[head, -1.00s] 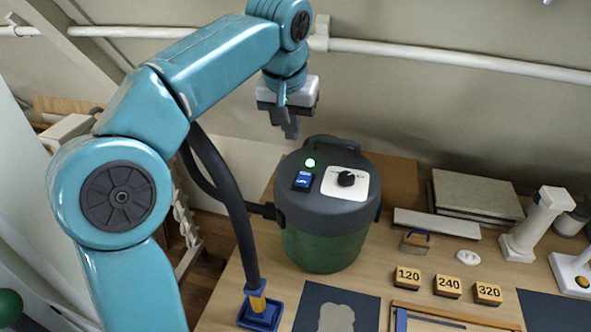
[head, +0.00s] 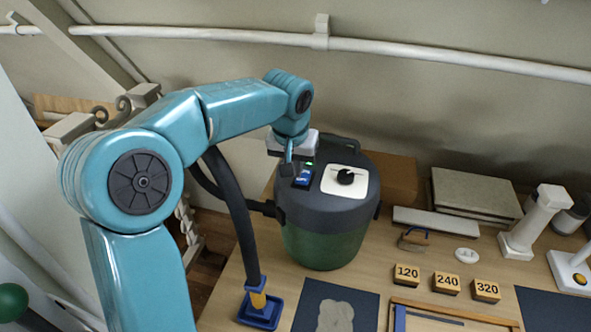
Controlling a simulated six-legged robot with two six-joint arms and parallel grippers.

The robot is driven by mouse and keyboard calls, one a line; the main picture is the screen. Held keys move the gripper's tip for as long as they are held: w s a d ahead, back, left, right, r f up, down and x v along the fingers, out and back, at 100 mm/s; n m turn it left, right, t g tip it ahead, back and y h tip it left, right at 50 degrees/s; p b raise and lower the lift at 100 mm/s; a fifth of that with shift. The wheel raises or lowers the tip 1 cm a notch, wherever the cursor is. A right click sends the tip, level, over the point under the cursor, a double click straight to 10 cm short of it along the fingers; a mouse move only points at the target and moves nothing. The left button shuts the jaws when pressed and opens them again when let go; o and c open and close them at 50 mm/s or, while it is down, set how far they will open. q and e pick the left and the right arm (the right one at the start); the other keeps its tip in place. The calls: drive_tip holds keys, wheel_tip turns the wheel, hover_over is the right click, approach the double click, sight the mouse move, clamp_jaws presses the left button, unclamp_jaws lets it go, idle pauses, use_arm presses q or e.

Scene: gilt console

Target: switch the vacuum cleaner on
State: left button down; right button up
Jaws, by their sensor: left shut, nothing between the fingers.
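The vacuum cleaner (head: 325,243) stands on the table, a green drum with a dark grey lid. Its blue rocker switch (head: 303,175) is on the lid's left part, beside a white plate with a black dial (head: 345,177). A green light shows just above the switch, partly covered by my gripper. My left gripper (head: 287,170) is shut and empty, pointing down at the lid just left of the switch. I cannot tell whether its fingertips touch the lid or switch. My right gripper is not in view.
A black hose (head: 235,215) runs from the vacuum to a blue nozzle (head: 260,312) at the table's front left. Blocks marked 120 (head: 407,275), 240 and 320 lie to the right. A white column (head: 533,222) stands farther right. A pipe (head: 430,56) crosses the wall behind.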

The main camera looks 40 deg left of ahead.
sight(296, 183)
use_arm(q)
drive_tip(key=shift+s+d+f, duration=0.15)
drive_tip(key=shift+f, duration=0.55)
drive_tip(key=shift+f, duration=0.1)
drive_tip(key=f+b, duration=0.1)
drive_tip(key=b, duration=0.3)
drive_tip(key=shift+f+t+b, duration=0.35)
drive_tip(key=shift+t, duration=0.05)
drive_tip(key=shift+s+r+y+p, duration=0.1)
drive_tip(key=shift+r+y+p, duration=0.2)
drive_tip(key=shift+r+p, duration=0.15)
drive_tip(key=shift+r+p, duration=0.65)
drive_tip(key=shift+r, duration=0.2)
